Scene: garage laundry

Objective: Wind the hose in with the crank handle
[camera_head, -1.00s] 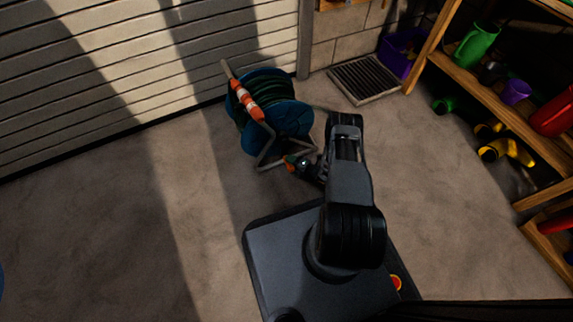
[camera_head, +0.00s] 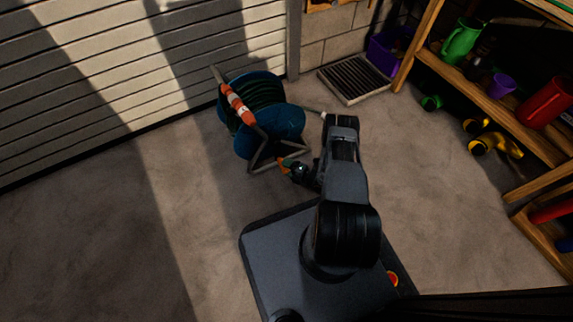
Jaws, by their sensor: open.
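The hose reel (camera_head: 281,119) has blue side discs and dark green hose (camera_head: 255,92) wound on it. A thin pale bar (camera_head: 315,112) sticks out at the reel's right and passes behind my arm. I cannot tell whether it is the crank handle. My gripper (camera_head: 294,169) is open, low in front of the reel's right foot. A small orange and green piece (camera_head: 284,165) shows right at its fingers; contact is unclear.
A slatted shutter (camera_head: 90,80) stands behind the reel. A grey floor grate (camera_head: 353,79) lies to its right. Wooden shelves (camera_head: 485,93) with a green jug (camera_head: 462,41) and yellow boots (camera_head: 496,147) fill the right side. The floor at left is clear.

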